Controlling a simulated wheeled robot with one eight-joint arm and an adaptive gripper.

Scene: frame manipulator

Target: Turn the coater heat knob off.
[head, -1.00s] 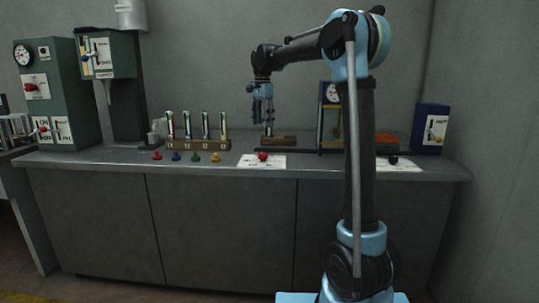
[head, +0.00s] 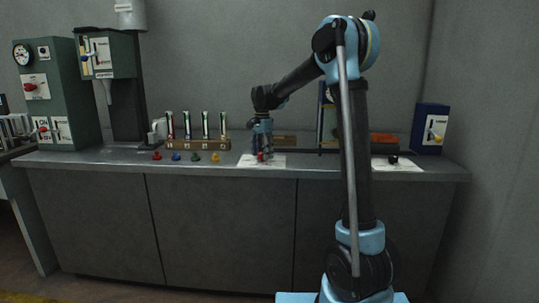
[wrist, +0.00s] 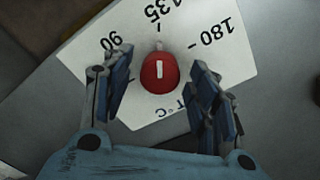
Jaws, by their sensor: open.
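The red heat knob (wrist: 160,73) shows in the wrist view on a white dial plate (wrist: 205,70) printed with 90, 135, 180 and a °C mark. A white bar on the knob lines up with the tick at 135. My gripper (wrist: 163,90) is open, with a blue finger on each side of the knob and gaps between. In the head view my gripper (head: 262,153) points down over the dial plate (head: 272,160) on the counter, and the red knob (head: 261,156) is partly hidden by the fingers.
A wooden rack (head: 198,144) of several tubes stands left of the dial, with several coloured pegs (head: 195,157) before it. A second white plate (head: 398,164) with a black knob (head: 393,160) lies to the right. A blue box (head: 431,129) stands at the far right.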

